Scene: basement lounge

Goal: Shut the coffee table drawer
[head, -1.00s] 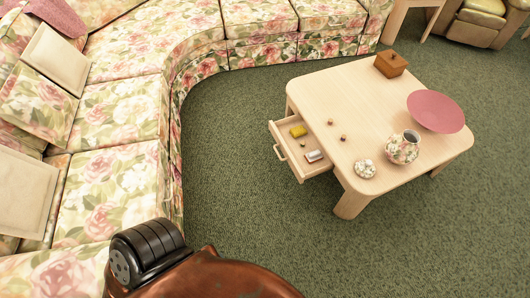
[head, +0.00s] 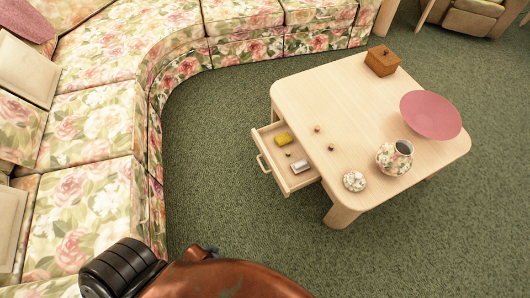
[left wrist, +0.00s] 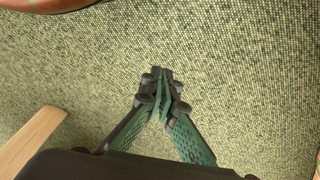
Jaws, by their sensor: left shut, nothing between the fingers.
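The light wood coffee table (head: 355,105) stands on the carpet at the right of the head view. Its drawer (head: 270,146) is pulled out on the table's left side, with a handle (head: 262,163) on its front. A yellow item (head: 283,139), a small white-and-grey item (head: 300,166) and a small knob-like piece lie in the drawer. My left gripper (left wrist: 160,78) is shut and empty in the left wrist view, above bare carpet and away from the drawer. The head view does not show its fingers. My right gripper is not in view.
On the tabletop are a wooden box (head: 382,61), a pink bowl (head: 431,114), a floral vase (head: 395,156), a floral lid-like piece (head: 354,181) and two small knobs. A curved floral sofa (head: 95,125) runs along the left and back. Green carpet (head: 215,190) lies clear between sofa and table.

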